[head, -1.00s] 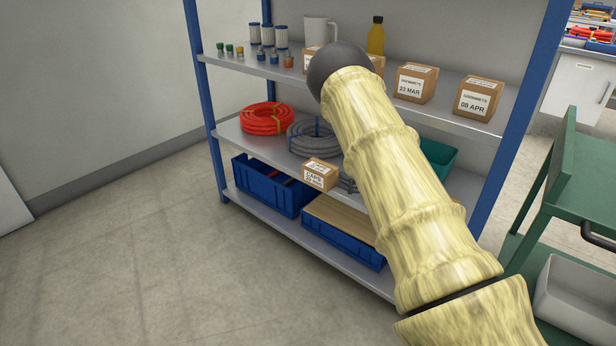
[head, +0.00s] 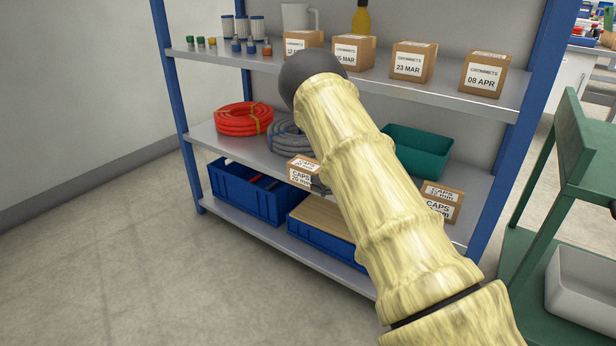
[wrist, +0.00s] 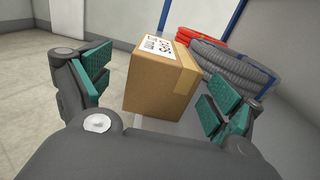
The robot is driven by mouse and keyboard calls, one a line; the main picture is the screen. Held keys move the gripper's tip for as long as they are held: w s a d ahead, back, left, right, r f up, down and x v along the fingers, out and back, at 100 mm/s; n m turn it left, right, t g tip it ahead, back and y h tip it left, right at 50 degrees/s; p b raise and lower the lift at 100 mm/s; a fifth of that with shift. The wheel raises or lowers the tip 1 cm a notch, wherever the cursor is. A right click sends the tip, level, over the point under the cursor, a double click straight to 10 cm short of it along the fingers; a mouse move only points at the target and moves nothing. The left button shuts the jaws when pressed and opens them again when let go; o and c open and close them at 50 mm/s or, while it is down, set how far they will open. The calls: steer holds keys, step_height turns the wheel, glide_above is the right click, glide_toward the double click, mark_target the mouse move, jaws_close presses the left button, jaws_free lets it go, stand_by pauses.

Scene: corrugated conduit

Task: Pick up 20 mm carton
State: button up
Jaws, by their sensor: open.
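A brown carton with a white label that appears to read CAPS 20 mm (head: 301,172) sits at the front edge of the middle shelf in the head view. My arm partly covers its right side there. In the wrist view the carton (wrist: 158,82) stands between the two teal-padded fingers of my gripper (wrist: 157,92). The gripper is open, with visible gaps on both sides of the carton.
Red coiled conduit (head: 244,119) and grey coiled conduit (head: 287,138) lie behind the carton. A teal bin (head: 418,151) is to the right. Several GROMMETS cartons (head: 411,63) line the upper shelf. Blue crates (head: 247,193) are below. A green cart (head: 574,140) stands right.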

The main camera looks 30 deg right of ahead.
mark_target(311, 169)
steer(key=b+x, duration=0.2)
steer(key=x, duration=0.2)
steer(key=shift+w, duration=0.4)
steer(key=shift+w+a+b, duration=0.1)
steer(key=shift+w+b, duration=0.2)
steer(key=shift+w, duration=0.1)
steer(key=c, duration=1.1)
